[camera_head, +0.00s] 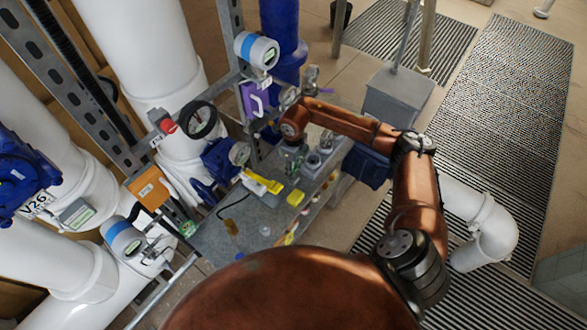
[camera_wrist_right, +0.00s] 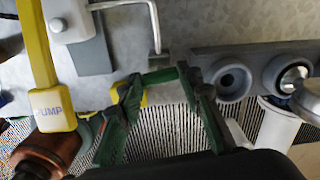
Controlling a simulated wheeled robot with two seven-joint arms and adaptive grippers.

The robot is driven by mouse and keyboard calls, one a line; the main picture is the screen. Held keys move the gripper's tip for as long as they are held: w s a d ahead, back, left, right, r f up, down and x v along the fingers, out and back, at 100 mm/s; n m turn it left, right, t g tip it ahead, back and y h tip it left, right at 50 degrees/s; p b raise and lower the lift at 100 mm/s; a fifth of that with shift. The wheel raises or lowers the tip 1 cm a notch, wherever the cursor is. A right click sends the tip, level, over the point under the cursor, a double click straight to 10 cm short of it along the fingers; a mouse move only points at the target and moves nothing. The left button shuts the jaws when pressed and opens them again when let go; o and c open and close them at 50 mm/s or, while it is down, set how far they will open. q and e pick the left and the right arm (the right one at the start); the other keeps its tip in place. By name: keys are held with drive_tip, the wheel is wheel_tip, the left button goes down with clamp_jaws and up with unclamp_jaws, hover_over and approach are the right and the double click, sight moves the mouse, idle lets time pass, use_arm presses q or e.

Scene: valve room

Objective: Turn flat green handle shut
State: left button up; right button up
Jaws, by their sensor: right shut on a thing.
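My right gripper (camera_wrist_right: 165,90) reaches down over the grey bench in the wrist view. Its two fingers are spread at the base and come together at the tips on a flat green bar (camera_wrist_right: 158,76), which I take for the flat green handle. The fingers hide much of it, so its angle is hard to tell. In the head view the right gripper (camera_head: 292,160) is small and dark at the end of my copper arm, over the bench's far end. The handle cannot be made out clearly there. My left gripper is not in view.
A yellow handle with a PUMP label (camera_wrist_right: 55,105) is left of the gripper in the wrist view. A white block with a bent metal rod (camera_wrist_right: 72,18) is above it. Grey round fittings (camera_wrist_right: 232,80) lie to the right. Gauges and pipes crowd the bench's left side (camera_head: 200,120).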

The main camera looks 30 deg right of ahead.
drive_tip(key=shift+m, duration=0.9)
drive_tip(key=o, duration=1.2)
drive_tip(key=shift+c, duration=0.2)
drive_tip(key=shift+r, duration=0.1)
wheel_tip(320, 180, up, 12)
